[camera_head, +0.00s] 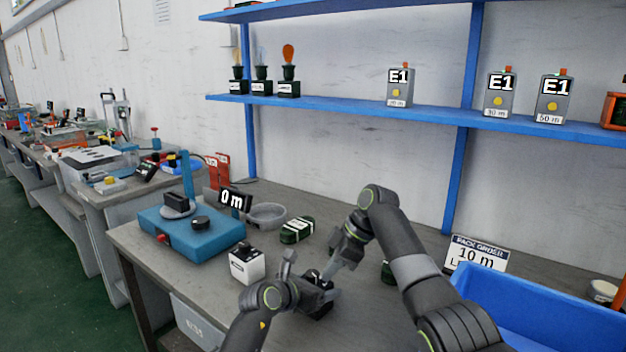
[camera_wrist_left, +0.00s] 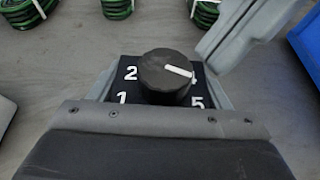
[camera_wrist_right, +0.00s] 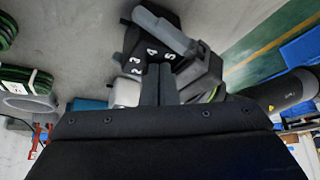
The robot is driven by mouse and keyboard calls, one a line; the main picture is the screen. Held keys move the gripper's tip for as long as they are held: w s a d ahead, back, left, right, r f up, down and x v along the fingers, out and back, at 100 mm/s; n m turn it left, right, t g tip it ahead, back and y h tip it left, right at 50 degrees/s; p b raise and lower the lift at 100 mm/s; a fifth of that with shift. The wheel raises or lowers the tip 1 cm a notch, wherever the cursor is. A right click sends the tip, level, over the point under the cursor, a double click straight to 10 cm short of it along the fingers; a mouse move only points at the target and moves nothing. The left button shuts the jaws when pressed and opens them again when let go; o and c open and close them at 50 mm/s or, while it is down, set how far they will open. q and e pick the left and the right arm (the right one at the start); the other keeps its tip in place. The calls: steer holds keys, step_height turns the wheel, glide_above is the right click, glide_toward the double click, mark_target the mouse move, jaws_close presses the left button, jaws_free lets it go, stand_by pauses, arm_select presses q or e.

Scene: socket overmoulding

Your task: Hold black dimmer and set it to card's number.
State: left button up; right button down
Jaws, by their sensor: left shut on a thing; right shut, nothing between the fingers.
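The black dimmer (camera_head: 318,308) is held just above or on the bench, partly hidden by my grippers. In the left wrist view its round knob (camera_wrist_left: 165,76) has a white pointer aimed right, at the partly covered 4; 1, 2 and 5 also show. My left gripper (camera_head: 312,288) is shut on the dimmer's body, one finger on each side. My right gripper (camera_head: 340,264) is shut and empty close to the knob; its closed fingertips show in the right wrist view (camera_wrist_right: 158,76). The PACK ORDER card (camera_head: 477,254) reads 10 m; a lower line starting with L is mostly hidden.
A blue bin (camera_head: 545,315) stands at the right. E1 devices stand on the blue shelf (camera_head: 350,104).

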step_height(320, 180, up, 6)
steer(key=shift+f, duration=0.2)
arm_select(q)
steer(key=o, duration=1.1)
steer(key=shift+a, duration=0.1)
